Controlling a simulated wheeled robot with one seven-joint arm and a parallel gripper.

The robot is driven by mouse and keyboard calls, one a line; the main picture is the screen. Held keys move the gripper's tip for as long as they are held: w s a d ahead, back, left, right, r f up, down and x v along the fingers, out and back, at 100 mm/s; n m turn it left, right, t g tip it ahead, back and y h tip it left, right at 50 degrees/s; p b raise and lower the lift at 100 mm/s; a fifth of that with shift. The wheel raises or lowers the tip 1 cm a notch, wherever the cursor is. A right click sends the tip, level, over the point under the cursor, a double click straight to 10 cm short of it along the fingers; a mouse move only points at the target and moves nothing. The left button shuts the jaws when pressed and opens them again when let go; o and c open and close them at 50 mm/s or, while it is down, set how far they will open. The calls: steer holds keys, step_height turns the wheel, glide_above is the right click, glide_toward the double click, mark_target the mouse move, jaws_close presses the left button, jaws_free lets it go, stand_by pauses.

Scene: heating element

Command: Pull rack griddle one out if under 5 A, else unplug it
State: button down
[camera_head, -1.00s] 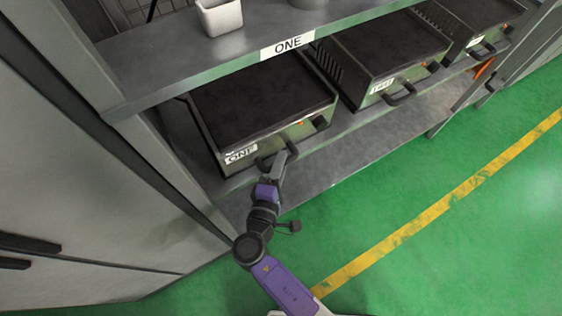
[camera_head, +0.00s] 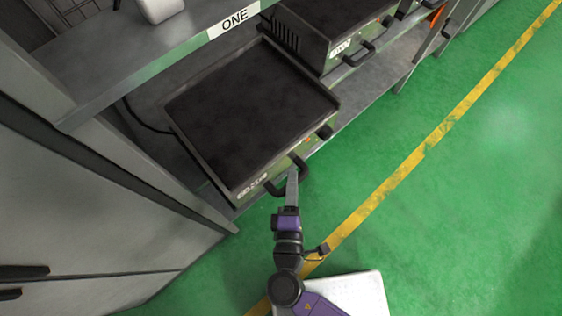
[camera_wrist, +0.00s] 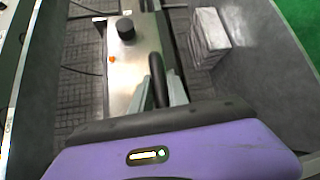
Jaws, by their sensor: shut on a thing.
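Griddle one (camera_head: 250,100) is a dark-topped box with a greenish metal front, labelled on its front left, and it juts forward out of the shelf bay under the ONE sign (camera_head: 234,21). My gripper (camera_head: 292,178) is shut on the black bar handle (camera_head: 275,186) on its front. In the wrist view the fingers (camera_wrist: 160,85) close around the handle (camera_wrist: 158,80), beside a black knob (camera_wrist: 126,29) and an orange light on the metal front. A black cable (camera_head: 143,122) runs behind the griddle's left side. No current reading can be made out.
A second griddle (camera_head: 335,30) stands to the right on the same shelf. The upper shelf (camera_head: 130,65) holds a white container (camera_head: 160,8). A grey cabinet (camera_head: 90,210) stands at the left. The green floor (camera_head: 430,230) with a yellow line is clear at the right.

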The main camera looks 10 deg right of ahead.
steer(key=shift+s+d, duration=0.25)
steer(key=shift+s, duration=0.15)
steer(key=c, duration=1.3)
jaws_free()
steer(key=b+v, duration=0.1)
steer(key=v, duration=0.6)
steer(key=shift+s+b, duration=0.35)
